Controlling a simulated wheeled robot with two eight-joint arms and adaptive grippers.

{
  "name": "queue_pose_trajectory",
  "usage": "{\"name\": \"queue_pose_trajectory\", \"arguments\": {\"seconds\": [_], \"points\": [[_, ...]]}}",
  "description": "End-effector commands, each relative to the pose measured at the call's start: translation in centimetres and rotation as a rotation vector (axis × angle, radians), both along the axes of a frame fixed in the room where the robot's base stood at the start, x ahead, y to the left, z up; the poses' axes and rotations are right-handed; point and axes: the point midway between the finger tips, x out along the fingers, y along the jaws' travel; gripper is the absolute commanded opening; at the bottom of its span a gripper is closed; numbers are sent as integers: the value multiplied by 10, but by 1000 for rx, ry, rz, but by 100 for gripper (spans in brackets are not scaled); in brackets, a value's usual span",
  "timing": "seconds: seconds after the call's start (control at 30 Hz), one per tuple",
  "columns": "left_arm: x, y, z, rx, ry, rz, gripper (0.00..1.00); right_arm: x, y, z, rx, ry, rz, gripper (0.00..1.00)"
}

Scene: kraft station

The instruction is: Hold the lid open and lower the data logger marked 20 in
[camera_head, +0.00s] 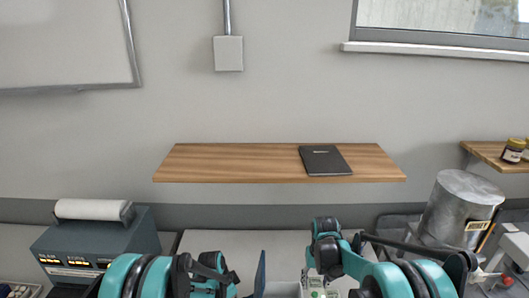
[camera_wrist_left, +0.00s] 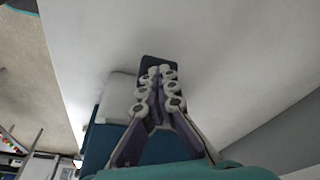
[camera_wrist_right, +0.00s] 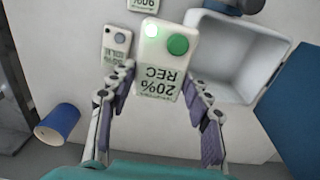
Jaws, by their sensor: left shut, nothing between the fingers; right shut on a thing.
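The data logger marked 20 (camera_wrist_right: 167,60) is a white box with a green button and a label reading 20% REC. My right gripper (camera_wrist_right: 157,95) is shut on it; both also show in the head view, the logger (camera_head: 318,284) below the right arm. An open white bin (camera_wrist_right: 238,60) lies beside the logger. Its blue lid (camera_wrist_right: 298,110) stands open; the lid shows edge-on in the head view (camera_head: 260,273). My left gripper (camera_wrist_left: 160,80) is shut and empty, in front of a dark blue panel (camera_wrist_left: 158,62) that looks like the lid. Whether they touch is unclear.
Two similar loggers (camera_wrist_right: 116,42) (camera_wrist_right: 143,4) lie close to the held one. A blue cup (camera_wrist_right: 57,121) stands nearby. A printer (camera_head: 95,243) is at left and a metal canister (camera_head: 456,215) at right. A wooden shelf (camera_head: 230,163) is on the wall.

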Motion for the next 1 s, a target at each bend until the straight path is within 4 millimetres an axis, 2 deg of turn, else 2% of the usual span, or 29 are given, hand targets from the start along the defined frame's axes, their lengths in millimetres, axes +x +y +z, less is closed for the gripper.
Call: {"name": "queue_pose_trajectory", "arguments": {"seconds": [1.0], "points": [[0, -1, 0, -2, 0, -1, 0, 0, 75, 0, 0, 0, 1, 19]]}}
